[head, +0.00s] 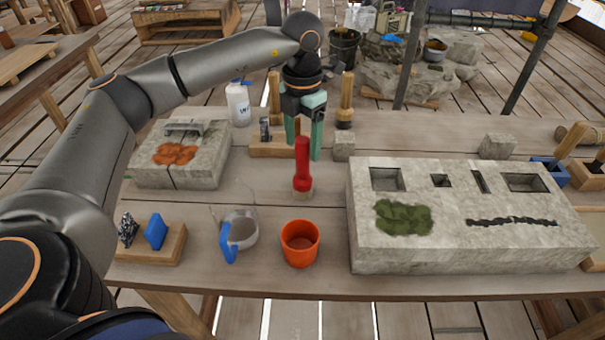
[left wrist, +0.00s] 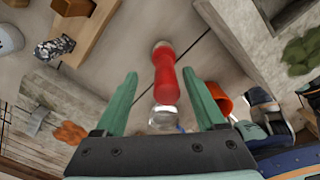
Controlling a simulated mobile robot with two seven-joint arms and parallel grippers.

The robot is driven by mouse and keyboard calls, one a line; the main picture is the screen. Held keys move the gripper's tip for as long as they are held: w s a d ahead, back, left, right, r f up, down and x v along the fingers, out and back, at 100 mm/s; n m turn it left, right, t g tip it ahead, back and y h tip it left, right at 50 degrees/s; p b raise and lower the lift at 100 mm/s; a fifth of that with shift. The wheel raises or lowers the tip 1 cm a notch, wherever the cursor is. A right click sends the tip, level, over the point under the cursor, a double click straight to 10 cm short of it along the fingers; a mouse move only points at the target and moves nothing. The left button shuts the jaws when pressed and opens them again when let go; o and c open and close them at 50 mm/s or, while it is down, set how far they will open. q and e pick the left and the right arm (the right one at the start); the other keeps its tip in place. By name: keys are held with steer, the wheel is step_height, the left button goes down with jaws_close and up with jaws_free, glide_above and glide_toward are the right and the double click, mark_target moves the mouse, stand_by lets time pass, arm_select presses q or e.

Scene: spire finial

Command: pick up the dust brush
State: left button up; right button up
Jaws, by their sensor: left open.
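The dust brush, as I take it, is the upright red-handled tool (head: 302,160) with a short pale end on the table, behind the orange cup. In the left wrist view its red handle (left wrist: 165,76) shows between my fingers. My left gripper (head: 304,148) points down over it, with green fingers open. In the left wrist view the left gripper (left wrist: 160,88) has one finger on each side of the handle, with gaps showing. I cannot tell how far the fingertips reach down along it. My right gripper is not in view.
An orange cup (head: 300,244) and a clear jug with a blue handle (head: 239,231) stand in front. A large stone block (head: 450,250) with sockets is at right. A smaller stone slab (head: 205,170) is at left. A wooden holder (head: 270,150) with tools stands behind.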

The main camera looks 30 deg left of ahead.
mark_target(302, 165)
arm_select(q)
steer(key=f, duration=0.3)
steer(key=s+f, duration=0.1)
steer(key=shift+d+f, duration=0.25)
steer(key=shift+f, duration=0.15)
steer(key=shift+w+f, duration=0.1)
steer(key=shift+f, duration=0.4)
jaws_close()
steer(key=shift+r, duration=0.1)
